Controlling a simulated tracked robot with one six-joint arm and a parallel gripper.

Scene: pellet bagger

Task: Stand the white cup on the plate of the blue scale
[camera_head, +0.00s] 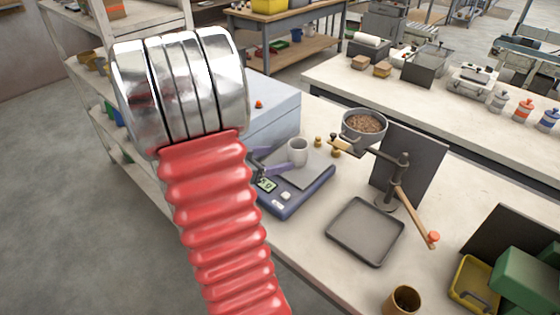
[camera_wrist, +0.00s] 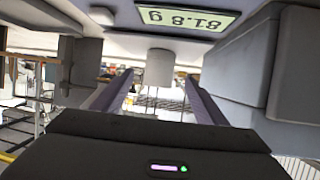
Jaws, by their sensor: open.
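The white cup (camera_head: 298,151) stands upright on the grey plate (camera_head: 312,172) of the blue scale (camera_head: 290,205). The wrist view is upside down; there the cup (camera_wrist: 160,68) shows between the tips of my two fingers, with a gap on each side. My gripper (camera_wrist: 160,85) is open and empty. In the head view my gripper (camera_head: 272,160) is just left of the cup, at the scale's near left side, partly hidden by my arm. The scale's display (camera_wrist: 187,18) reads about 81.8 g.
A pan of brown pellets (camera_head: 364,125) sits on a stand right of the scale. Small brass weights (camera_head: 318,141) are behind it. A dark tray (camera_head: 365,231) and a brown cup (camera_head: 402,300) are at the front right. A pale blue box (camera_head: 272,110) stands behind the scale.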

